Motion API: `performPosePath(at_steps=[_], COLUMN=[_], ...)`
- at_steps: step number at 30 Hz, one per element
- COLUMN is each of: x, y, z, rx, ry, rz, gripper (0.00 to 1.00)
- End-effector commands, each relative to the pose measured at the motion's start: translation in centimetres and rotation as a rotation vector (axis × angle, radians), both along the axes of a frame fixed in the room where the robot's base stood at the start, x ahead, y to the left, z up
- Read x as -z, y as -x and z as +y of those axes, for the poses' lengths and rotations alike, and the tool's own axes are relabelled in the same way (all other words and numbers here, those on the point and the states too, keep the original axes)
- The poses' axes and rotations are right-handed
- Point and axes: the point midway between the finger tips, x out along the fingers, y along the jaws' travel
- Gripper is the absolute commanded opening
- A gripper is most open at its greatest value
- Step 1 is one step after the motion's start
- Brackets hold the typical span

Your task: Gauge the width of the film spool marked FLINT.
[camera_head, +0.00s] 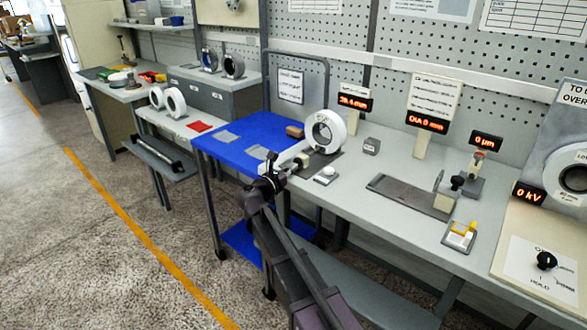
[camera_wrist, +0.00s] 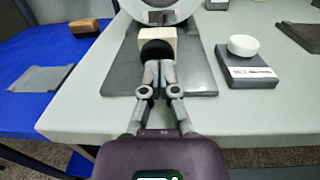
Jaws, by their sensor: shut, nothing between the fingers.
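A white film spool (camera_head: 326,131) stands upright on a dark plate (camera_head: 318,163) on the grey bench; its lower part shows in the wrist view (camera_wrist: 160,14). I cannot read any name on it. A cream block (camera_head: 302,160) with a dark round knob (camera_wrist: 155,50) is at the spool's near side; the block also shows in the wrist view (camera_wrist: 172,38). My gripper (camera_wrist: 158,68) is shut and empty, its fingertips at the knob; I cannot tell whether they touch it. A display (camera_head: 355,103) behind the spool glows with what looks like 29.4 mm.
A blue table (camera_head: 240,135) with a brown block (camera_wrist: 84,30) and a grey cloth (camera_wrist: 40,78) adjoins on the left. A white button on a grey base (camera_wrist: 247,70) is just right. Other spools (camera_head: 173,101) stand farther left. Gauges and a slide (camera_head: 410,195) lie right.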

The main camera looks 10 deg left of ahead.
Motion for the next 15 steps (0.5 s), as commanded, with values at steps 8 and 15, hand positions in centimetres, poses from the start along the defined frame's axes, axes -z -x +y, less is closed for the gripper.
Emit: performPosePath(at_steps=[8,15], x=[0.0,0.1], y=[1.9,5.2], z=[1.1,3.0], rx=[0.003,0.003], ry=[0.0,0.0], rz=[0.0,0.0], gripper=[0.0,0.0])
